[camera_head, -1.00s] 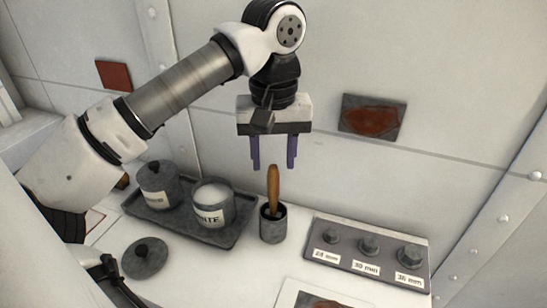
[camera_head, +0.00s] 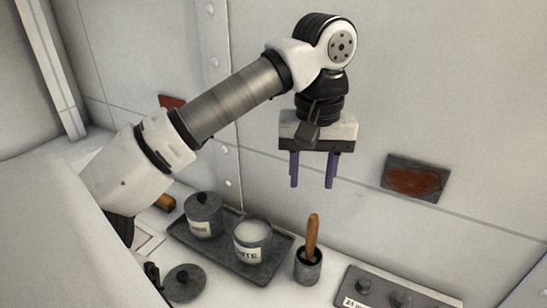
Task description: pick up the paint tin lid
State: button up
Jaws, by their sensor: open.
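The paint tin lid (camera_head: 184,283), a dark grey disc with a round black knob, lies flat on the white worktop at the lower left, in front of the tray. Beside it on the tray stands an open tin of white paint (camera_head: 251,243) with a partly readable label. A second grey tin (camera_head: 203,216) with its lid on stands to its left. My gripper (camera_head: 313,185) hangs with its two purple fingers apart and empty, above and to the right of the lid and above the brush pot.
A dark tray (camera_head: 217,260) holds both tins. A small pot (camera_head: 307,268) with a wooden-handled brush (camera_head: 312,236) stands right of the tray. A bolt board (camera_head: 388,291) is at the lower right. The wall rises close behind.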

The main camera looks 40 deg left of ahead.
aim_at(183, 282)
jog(key=u, duration=1.7)
